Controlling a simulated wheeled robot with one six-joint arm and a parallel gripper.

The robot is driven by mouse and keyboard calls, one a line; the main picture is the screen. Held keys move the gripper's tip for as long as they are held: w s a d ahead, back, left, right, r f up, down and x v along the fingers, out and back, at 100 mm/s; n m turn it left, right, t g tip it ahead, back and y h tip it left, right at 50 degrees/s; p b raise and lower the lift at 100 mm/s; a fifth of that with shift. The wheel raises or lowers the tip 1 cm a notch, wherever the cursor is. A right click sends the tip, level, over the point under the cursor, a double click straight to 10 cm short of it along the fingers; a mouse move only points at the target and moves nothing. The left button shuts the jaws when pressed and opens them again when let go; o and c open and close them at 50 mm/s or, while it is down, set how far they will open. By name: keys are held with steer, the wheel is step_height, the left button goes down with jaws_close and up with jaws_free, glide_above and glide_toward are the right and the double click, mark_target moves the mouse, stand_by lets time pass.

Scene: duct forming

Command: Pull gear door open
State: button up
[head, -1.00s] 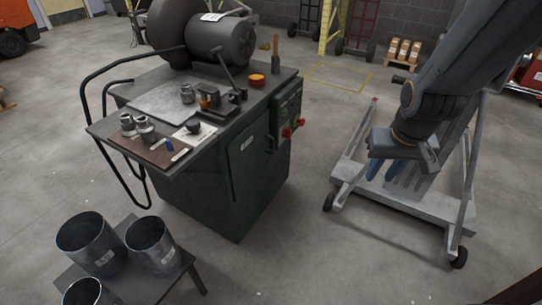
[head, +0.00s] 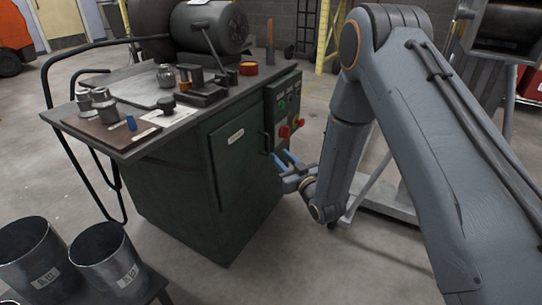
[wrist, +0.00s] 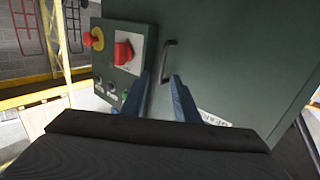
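The gear door (head: 238,152) is a dark green panel on the front of the machine cabinet, with a white label. It looks shut. Its dark bar handle (head: 266,142) is at the door's right edge in the head view. In the wrist view the handle (wrist: 168,62) stands just beyond and between the blue fingertips. My gripper (head: 284,160) is in front of the cabinet, close to the handle. Whether a finger touches the door cannot be told.
A control panel with a red switch (wrist: 123,52) and a yellow-ringed emergency stop (wrist: 94,38) is beside the door. The machine's top (head: 150,90) holds gears and tools. Metal bins (head: 104,260) stand at front left. A grey wheeled frame (head: 385,200) is behind my arm.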

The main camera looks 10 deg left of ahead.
steer(key=b+x, duration=0.1)
steer(key=x, duration=0.7)
steer(key=shift+a+b, duration=0.15)
steer(key=shift+b, duration=0.15)
steer(key=shift+s, duration=0.15)
jaws_close()
